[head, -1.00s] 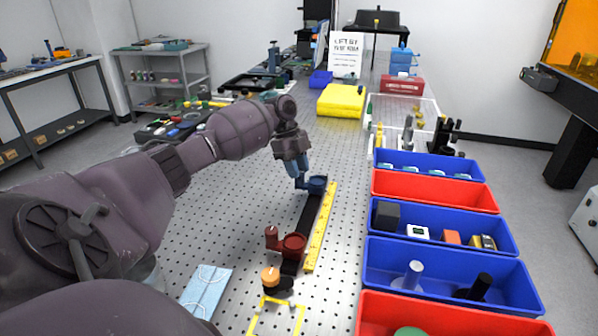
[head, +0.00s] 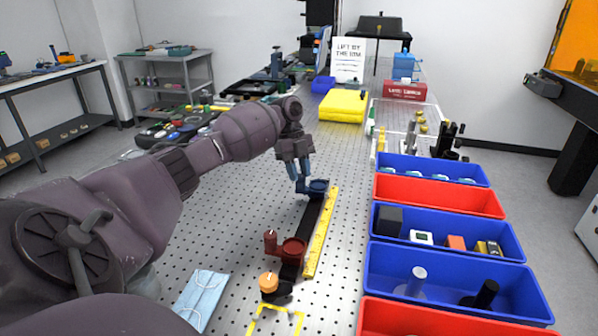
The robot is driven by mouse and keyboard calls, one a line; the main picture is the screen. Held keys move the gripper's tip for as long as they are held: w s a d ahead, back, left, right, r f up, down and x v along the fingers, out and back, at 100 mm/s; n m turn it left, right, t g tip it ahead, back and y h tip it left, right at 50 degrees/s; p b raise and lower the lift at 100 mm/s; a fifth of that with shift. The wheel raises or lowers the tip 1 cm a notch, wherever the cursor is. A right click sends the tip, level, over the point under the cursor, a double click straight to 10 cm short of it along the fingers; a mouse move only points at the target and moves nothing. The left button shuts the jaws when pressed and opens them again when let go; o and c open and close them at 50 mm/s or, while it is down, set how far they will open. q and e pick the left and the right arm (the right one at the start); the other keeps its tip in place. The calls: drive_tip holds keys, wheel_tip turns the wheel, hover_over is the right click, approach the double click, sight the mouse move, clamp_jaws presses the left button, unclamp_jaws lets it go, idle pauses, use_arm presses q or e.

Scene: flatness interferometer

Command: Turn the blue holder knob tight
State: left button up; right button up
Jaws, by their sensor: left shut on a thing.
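The blue holder (head: 318,187) stands at the far end of a black rail (head: 311,214) on the perforated table. My left gripper (head: 302,190) points down at the left side of the blue holder, where its knob would be. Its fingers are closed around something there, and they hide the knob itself. My right gripper is not in view.
A yellow ruler (head: 321,235) lies along the rail's right side. An orange-topped post (head: 269,282) stands at the near end. Blue and red bins (head: 440,247) line the right. A face mask (head: 202,296) lies at the near left.

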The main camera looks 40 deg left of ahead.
use_arm(q)
drive_tip(key=o, duration=0.9)
drive_tip(key=shift+r, duration=0.1)
drive_tip(key=v, duration=1)
drive_tip(key=shift+a+r, duration=0.25)
drive_tip(key=shift+r, duration=0.05)
